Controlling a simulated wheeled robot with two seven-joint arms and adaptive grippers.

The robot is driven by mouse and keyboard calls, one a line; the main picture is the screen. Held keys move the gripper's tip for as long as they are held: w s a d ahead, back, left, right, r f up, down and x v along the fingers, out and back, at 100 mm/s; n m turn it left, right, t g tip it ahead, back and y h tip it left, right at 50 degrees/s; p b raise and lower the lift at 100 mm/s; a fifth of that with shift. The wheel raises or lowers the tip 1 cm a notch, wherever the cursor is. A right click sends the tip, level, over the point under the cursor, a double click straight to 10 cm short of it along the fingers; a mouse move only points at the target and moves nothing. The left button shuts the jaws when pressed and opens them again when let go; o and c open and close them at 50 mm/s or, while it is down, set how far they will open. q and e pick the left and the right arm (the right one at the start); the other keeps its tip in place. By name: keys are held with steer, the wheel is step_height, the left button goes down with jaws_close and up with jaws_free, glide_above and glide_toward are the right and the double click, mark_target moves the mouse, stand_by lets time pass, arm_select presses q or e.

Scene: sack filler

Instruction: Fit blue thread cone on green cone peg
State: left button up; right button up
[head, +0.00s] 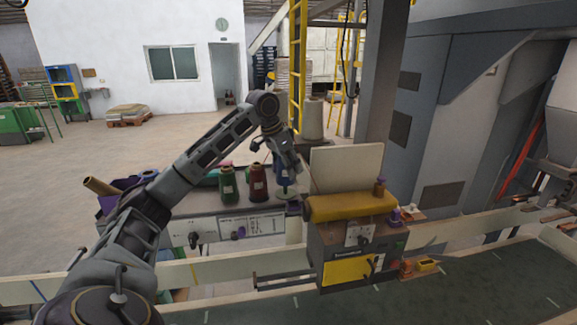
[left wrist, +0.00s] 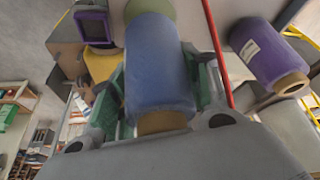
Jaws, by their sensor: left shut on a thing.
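The blue thread cone (head: 282,180) is held at the right end of the grey bench in the head view. My left gripper (head: 283,160) comes down on it from above. In the left wrist view, the blue cone (left wrist: 160,65) lies between the fingers of my left gripper (left wrist: 158,88), shut on it, with its brown core end toward the camera. A green round part, perhaps the green cone peg (left wrist: 150,8), shows just past the cone's far end. The cone covers most of it, so I cannot tell whether they touch. My right gripper is not in view.
A green cone (head: 228,187) and a red cone (head: 258,183) stand on the bench left of the gripper. A yellow-topped machine (head: 350,207) with a pale upright panel (head: 346,167) is close on the right. A purple cone (left wrist: 262,50) shows in the left wrist view.

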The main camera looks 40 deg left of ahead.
arm_select(q)
steer(key=shift+f+b, duration=0.75)
steer(key=shift+f, duration=0.9)
steer(key=o, duration=1.2)
steer(key=shift+c, duration=0.2)
steer(key=shift+r, duration=0.1)
steer(key=v, duration=1.1)
steer(key=shift+s+r, duration=0.25)
steer(key=shift+r, duration=0.1)
steer(key=shift+a, duration=0.1)
